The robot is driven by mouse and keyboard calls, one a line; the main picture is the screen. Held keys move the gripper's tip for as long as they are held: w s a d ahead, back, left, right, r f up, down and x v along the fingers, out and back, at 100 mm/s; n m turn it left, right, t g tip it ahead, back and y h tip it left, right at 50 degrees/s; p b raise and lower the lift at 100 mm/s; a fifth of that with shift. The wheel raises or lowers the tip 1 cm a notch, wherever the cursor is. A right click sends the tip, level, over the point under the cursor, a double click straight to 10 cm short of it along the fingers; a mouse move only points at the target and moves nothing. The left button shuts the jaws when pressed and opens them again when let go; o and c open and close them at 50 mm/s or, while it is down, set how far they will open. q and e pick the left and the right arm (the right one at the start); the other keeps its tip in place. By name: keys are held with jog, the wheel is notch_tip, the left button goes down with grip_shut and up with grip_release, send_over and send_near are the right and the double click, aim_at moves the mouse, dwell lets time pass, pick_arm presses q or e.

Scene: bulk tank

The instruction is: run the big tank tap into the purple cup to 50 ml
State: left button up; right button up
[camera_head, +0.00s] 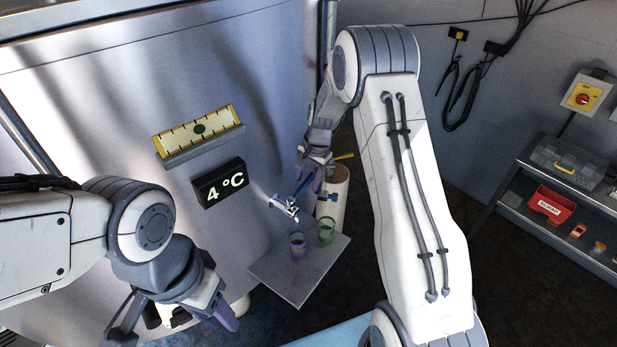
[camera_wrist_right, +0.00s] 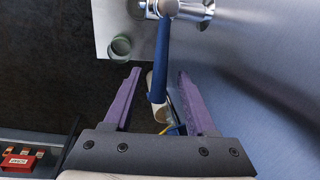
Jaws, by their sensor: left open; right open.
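The metal tap (camera_head: 284,207) sticks out of the big tank (camera_head: 120,85). Its blue lever (camera_wrist_right: 162,55) runs between the open fingers of my right gripper (camera_wrist_right: 158,74) in the right wrist view. I cannot tell whether a finger touches it. In the head view my right gripper (camera_head: 312,177) is beside the tap. The purple cup (camera_head: 297,246) stands upright on a grey plate (camera_head: 292,283) below the tap; its fill level is too small to read. A green cup (camera_head: 326,231) stands to its right. My left gripper (camera_head: 172,327) is open and empty at the lower left.
The tank carries a 4 °C display (camera_head: 220,183) and a yellow gauge (camera_head: 199,136). A cream cylinder (camera_head: 334,190) stands behind the right gripper. A shelf (camera_head: 560,222) at the right holds a red box (camera_head: 551,204) and a grey toolbox (camera_head: 567,161). Dark floor lies between.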

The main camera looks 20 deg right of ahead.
grip_shut()
dwell(1.4)
